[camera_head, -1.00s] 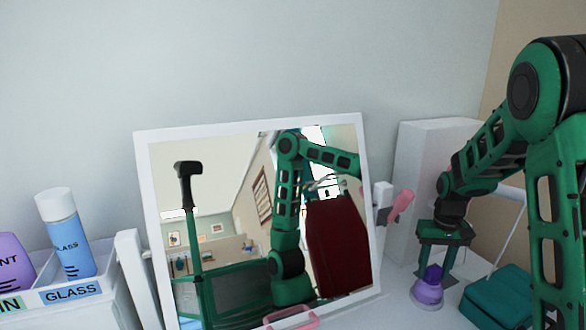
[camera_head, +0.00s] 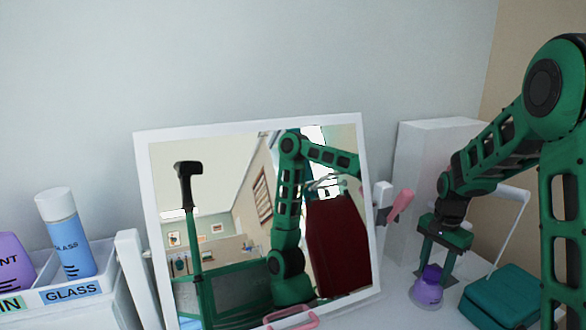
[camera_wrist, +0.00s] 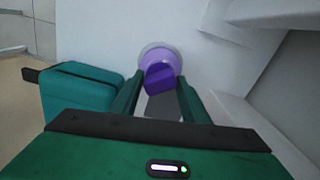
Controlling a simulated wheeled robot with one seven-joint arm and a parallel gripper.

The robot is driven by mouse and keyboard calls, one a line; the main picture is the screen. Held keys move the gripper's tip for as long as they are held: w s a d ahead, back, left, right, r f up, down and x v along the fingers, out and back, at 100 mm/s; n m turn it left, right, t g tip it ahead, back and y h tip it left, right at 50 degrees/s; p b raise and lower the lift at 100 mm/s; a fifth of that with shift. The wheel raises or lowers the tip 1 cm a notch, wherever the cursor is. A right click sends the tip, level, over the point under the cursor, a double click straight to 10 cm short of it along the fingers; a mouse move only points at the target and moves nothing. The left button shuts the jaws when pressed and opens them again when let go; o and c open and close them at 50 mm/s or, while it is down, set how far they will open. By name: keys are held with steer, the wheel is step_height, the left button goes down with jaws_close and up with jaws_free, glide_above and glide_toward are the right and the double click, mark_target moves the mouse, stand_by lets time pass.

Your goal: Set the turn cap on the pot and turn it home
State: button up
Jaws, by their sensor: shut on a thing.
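The pot (camera_head: 427,294) is lavender and stands upright on the white surface at the lower right of the head view. It also shows in the wrist view (camera_wrist: 174,60). The dark purple turn cap (camera_head: 432,271) sits on top of the pot, and its raised grip shows in the wrist view (camera_wrist: 158,76). My gripper (camera_head: 433,277) reaches down from above and is shut on the cap, with one finger on each side. The fingers hide part of the cap, so I cannot tell how fully it is seated.
A teal case (camera_head: 502,296) lies close to the right of the pot. A framed mirror (camera_head: 145,190) leans at the left, with a pink-handled item (camera_head: 403,204) beside it. A white block (camera_head: 415,160) stands behind. Bottles in a bin (camera_head: 100,286) are at far left.

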steer(key=m, duration=0.6)
steer(key=shift+a+m, duration=0.25)
steer(key=shift+m, duration=0.15)
steer(key=o, duration=1.2)
steer(key=shift+d, duration=0.1)
steer(key=shift+c, duration=1.4)
